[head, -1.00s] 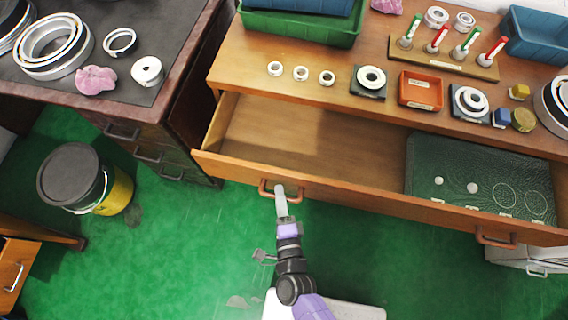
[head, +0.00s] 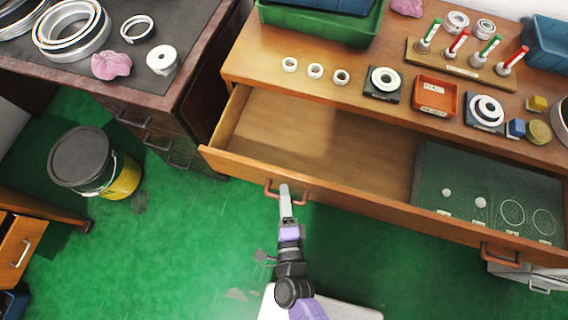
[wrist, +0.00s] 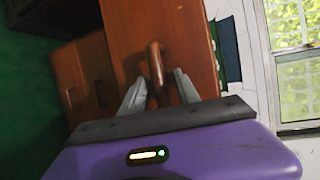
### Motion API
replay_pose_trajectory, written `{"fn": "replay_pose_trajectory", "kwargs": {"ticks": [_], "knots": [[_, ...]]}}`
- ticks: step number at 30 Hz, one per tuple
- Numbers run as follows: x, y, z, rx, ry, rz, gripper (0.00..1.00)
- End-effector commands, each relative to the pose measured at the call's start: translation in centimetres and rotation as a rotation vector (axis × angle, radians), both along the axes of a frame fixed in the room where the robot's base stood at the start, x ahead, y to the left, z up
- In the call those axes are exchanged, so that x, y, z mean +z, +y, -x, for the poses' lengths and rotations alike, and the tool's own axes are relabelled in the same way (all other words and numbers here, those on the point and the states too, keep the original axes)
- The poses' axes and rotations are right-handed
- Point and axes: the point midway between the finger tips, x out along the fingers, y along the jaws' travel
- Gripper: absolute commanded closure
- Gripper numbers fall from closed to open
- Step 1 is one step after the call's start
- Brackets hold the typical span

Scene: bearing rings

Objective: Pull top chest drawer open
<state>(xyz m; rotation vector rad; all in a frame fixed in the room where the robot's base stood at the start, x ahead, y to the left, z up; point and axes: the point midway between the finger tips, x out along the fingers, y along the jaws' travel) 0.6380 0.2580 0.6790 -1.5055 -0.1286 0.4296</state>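The chest's top drawer (head: 300,180) is pulled well out, showing its bare wooden floor and a dark green mat (head: 470,160) at the right. Its front has two brown bar handles. My gripper (head: 285,192) is at the left handle (head: 272,190) in the head view; the right handle (head: 500,256) is free. In the wrist view the handle (wrist: 155,62) stands between my two fingers (wrist: 159,80), which are spread, with a gap on each side. Where the fingers touch the handle, if at all, is hidden.
The chest top (head: 310,55) carries rings, an orange tray (head: 436,97), a peg rack (head: 460,66) and a green bin (head: 320,25). A dark cabinet (head: 150,100) stands at the left, with a lidded yellow bucket (head: 122,178) on the green floor.

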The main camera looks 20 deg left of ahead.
Motion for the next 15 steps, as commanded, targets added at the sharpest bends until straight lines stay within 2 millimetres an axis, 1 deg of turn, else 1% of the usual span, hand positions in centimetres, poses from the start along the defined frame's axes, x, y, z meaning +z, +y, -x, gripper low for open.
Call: {"fn": "replay_pose_trajectory", "kwargs": {"ticks": [5, 10, 15], "knots": [[0.1, -0.6, 1.6, -0.001, 0.003, 0.000, 0.62], [0.6, -1.6, 4.2, -0.001, 0.003, 0.001, 0.62], [1.0, -2.4, 6.2, -0.001, 0.002, 0.001, 0.62]]}}
